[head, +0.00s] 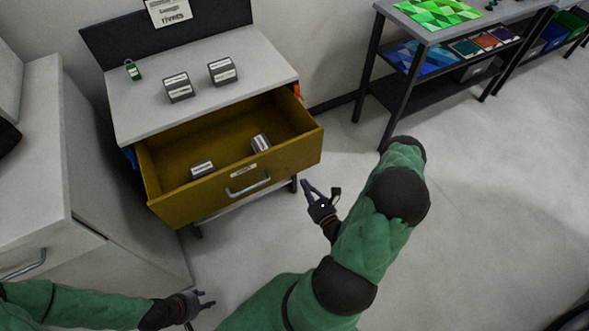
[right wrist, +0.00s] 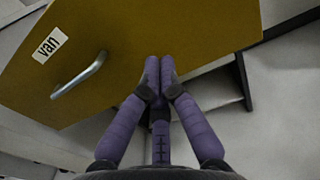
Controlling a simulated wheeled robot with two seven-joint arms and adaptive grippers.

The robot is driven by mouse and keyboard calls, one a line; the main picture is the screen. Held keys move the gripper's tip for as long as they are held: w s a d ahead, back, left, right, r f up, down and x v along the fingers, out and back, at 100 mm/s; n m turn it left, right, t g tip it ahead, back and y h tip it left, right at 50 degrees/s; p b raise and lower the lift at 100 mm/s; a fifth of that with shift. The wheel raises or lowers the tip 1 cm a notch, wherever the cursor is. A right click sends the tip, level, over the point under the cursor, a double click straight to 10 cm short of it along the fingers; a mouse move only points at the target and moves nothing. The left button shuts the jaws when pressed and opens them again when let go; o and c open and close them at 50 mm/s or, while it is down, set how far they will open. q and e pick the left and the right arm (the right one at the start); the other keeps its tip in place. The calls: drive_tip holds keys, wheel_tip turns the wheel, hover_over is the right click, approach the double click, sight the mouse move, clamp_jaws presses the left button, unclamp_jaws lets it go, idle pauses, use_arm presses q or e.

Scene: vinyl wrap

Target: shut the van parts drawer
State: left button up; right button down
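The mustard-yellow van parts drawer (head: 183,204) is pulled out of a grey-topped cabinet. Its front has a metal handle (head: 249,188) and a small label. Two small grey boxes (head: 202,170) (head: 261,143) lie inside. The right wrist view shows the drawer front (right wrist: 190,25), its handle (right wrist: 79,76) and a label reading "van" (right wrist: 46,45). My right gripper (head: 306,183) is near the front's lower right corner. In the wrist view its fingertips (right wrist: 159,66) are together, with nothing visible between them; contact is unclear. My left gripper (head: 208,298) is open and empty at the bottom, away from the drawer.
The cabinet top (head: 140,105) carries two grey boxes (head: 178,87) (head: 222,70) and a green padlock-like item (head: 132,70). A pale cabinet (head: 75,190) stands at left. A dark-framed table (head: 430,30) stands at upper right. The floor (head: 490,200) at right is largely clear.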

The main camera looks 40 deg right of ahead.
sight(291, 162)
drive_tip(key=b+x, duration=0.1)
drive_tip(key=x, duration=0.7)
drive_tip(key=shift+b, duration=0.35)
use_arm(q)
drive_tip(key=shift+f, duration=0.9)
